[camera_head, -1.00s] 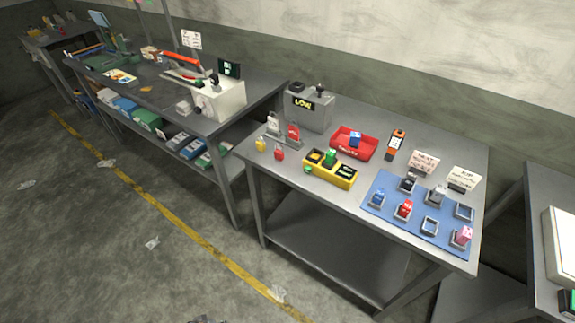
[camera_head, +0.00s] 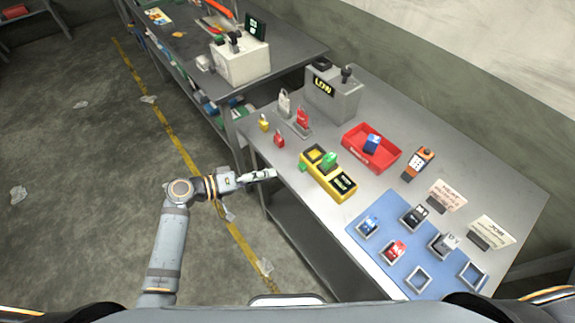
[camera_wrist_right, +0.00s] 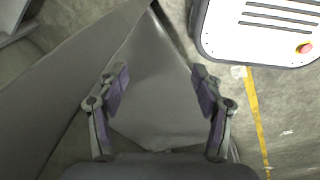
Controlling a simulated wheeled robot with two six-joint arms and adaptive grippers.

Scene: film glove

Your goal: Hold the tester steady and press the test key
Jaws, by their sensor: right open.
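A grey box with a lit "LOW" display (camera_head: 333,95) stands at the back left of the near table. An orange and black handheld device with keys (camera_head: 418,163) lies right of the red tray; I cannot tell which of these two is the tester. My left gripper (camera_head: 270,175) is at the table's front left edge, apart from both, with nothing seen in it. Its fingers are too small to tell if they are open. My right gripper (camera_wrist_right: 160,75) is open and empty in the right wrist view, over a grey surface; it is not in the head view.
A yellow case with a green block (camera_head: 328,172) lies near the table's front edge. A red tray (camera_head: 386,164) holds a blue block. A blue mat (camera_head: 365,250) holds several small frames and blocks. Red and yellow padlocks stand at the left. Two sign cards stand at the right.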

